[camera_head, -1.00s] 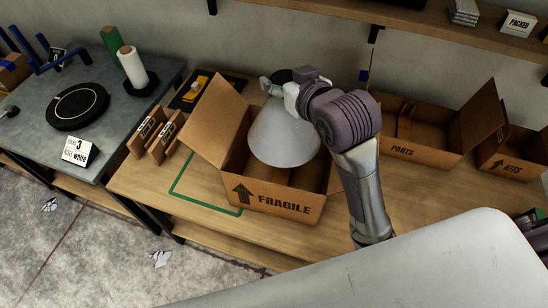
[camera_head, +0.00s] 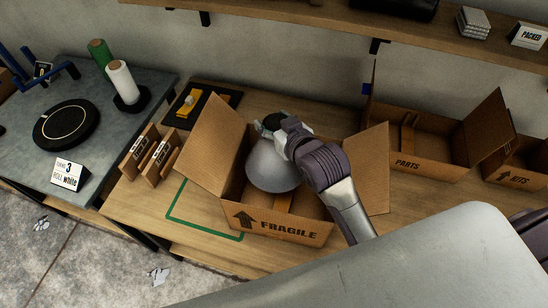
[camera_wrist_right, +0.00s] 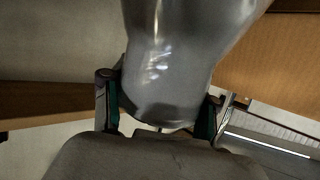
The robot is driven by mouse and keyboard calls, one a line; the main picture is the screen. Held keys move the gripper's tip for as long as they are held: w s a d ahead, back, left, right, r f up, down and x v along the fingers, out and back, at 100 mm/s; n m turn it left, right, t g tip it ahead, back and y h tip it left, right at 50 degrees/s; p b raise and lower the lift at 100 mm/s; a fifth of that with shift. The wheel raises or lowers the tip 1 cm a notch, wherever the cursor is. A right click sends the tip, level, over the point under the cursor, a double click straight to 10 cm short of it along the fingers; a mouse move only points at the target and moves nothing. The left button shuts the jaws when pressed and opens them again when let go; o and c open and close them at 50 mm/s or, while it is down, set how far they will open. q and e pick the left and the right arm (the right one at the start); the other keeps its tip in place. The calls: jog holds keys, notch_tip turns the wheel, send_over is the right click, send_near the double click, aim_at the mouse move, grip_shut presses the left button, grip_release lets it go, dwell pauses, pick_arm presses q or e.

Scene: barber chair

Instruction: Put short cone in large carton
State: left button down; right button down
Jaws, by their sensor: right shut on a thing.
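The short cone (camera_head: 270,168) is grey and smooth, wide end down. It is inside the opening of the large carton (camera_head: 288,228), which is marked FRAGILE and has its side flaps open. My right gripper (camera_head: 272,124) is shut on the cone's narrow top; the cone also fills the upper middle of the right wrist view (camera_wrist_right: 180,60), between the two fingers (camera_wrist_right: 158,120). Whether the cone touches the carton floor cannot be told. My left gripper is not in view.
Cartons marked PARTS (camera_head: 425,172) and KITS (camera_head: 518,176) stand to the right on the bench. A shelf (camera_head: 330,28) runs above the bench. A grey table (camera_head: 30,165) with rolls is at the left.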

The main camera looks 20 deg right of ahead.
aim_at(289, 174)
notch_tip(289, 174, down, 10)
jog(key=shift+r, duration=0.1)
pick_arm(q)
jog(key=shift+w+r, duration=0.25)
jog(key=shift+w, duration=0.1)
pick_arm(e)
jog(key=shift+f, duration=2.3)
jog(key=shift+c, duration=1.5)
grip_release()
jog(key=shift+f, duration=0.15)
jog(key=shift+r+p, duration=0.2)
jog(key=shift+p, duration=0.1)
jog(key=b+v, duration=0.1)
jog(key=v, duration=0.6)
jog(key=shift+s, duration=0.25)
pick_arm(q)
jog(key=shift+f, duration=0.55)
